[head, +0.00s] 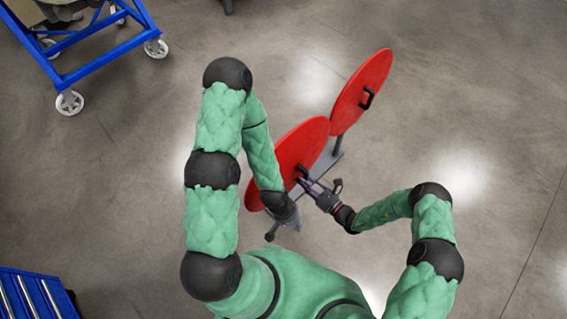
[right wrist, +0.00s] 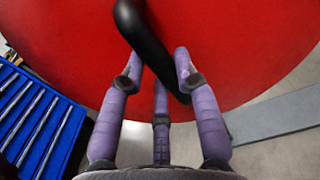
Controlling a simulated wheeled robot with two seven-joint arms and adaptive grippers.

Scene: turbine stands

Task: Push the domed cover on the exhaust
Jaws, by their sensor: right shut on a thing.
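Two round red covers stand upright and tilted on a grey stand in the head view: a nearer cover (head: 300,145) and a farther cover (head: 365,85). Each has a black handle. My right gripper (head: 306,183) is at the nearer cover; in the right wrist view its purple fingers (right wrist: 158,75) are shut on the black handle (right wrist: 135,25), with the red face (right wrist: 230,50) filling the view behind. My left gripper (head: 296,224) is low beside the nearer cover's lower edge; its fingers are not clear. I cannot tell which cover is the exhaust's, and no exhaust opening shows.
The stand's grey base (head: 325,162) runs under the covers; part of it shows in the right wrist view (right wrist: 275,118). A blue wheeled frame (head: 105,45) is at upper left and a blue drawer cabinet (head: 35,295) at lower left. The floor at right is clear.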

